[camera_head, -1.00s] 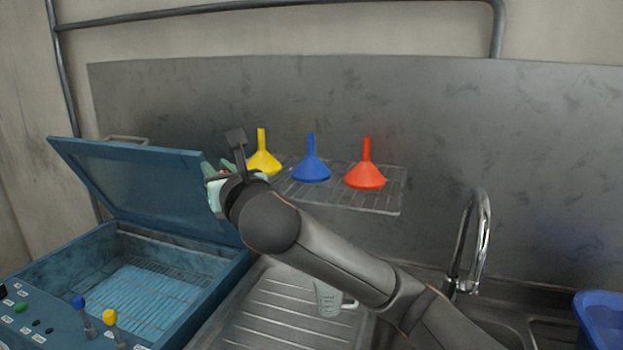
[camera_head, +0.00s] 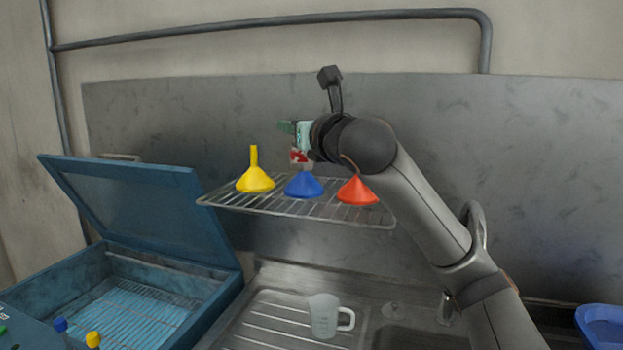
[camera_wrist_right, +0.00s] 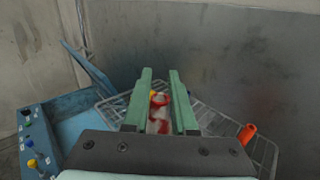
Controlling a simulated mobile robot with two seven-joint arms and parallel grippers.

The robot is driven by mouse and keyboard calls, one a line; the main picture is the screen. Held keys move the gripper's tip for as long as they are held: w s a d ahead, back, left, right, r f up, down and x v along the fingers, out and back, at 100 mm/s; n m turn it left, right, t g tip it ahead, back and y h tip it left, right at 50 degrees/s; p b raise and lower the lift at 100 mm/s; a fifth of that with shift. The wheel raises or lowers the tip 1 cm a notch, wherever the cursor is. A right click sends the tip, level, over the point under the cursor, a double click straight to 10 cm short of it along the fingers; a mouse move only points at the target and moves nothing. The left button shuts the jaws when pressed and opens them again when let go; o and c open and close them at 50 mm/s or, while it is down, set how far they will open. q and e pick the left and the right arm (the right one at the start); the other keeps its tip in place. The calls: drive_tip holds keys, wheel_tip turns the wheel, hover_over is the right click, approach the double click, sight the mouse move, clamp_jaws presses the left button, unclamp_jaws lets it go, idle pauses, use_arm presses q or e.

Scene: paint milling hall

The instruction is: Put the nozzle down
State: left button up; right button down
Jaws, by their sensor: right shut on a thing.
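My right gripper (camera_head: 294,140) is up at the wire rack, above the blue funnel (camera_head: 304,186). It is shut on a small red and whitish piece, the nozzle (camera_head: 300,157), which hangs just over the blue funnel and hides its spout. I cannot tell whether they touch. In the right wrist view the red and pale nozzle (camera_wrist_right: 157,112) shows between the two green fingers (camera_wrist_right: 160,100). My left gripper is out of view.
The wire rack (camera_head: 222,197) also bears a yellow funnel (camera_head: 255,182) and a red funnel (camera_head: 357,192). Below are an open blue basin (camera_head: 150,300) with raised lid, a clear jug (camera_head: 323,317) on the drainer, and a tap. A blue tub (camera_head: 603,325) is far right.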

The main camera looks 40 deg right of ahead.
drive_tip(key=shift+d+f+b, duration=0.7)
drive_tip(key=shift+f, duration=0.75)
drive_tip(key=shift+d+f+b, duration=0.75)
drive_tip(key=shift+f, duration=0.65)
drive_tip(key=shift+d+f+b, duration=0.7)
drive_tip(key=shift+f, duration=0.75)
drive_tip(key=shift+f, duration=0.2)
drive_tip(key=c, duration=0.7)
unclamp_jaws()
drive_tip(key=shift+r, duration=0.1)
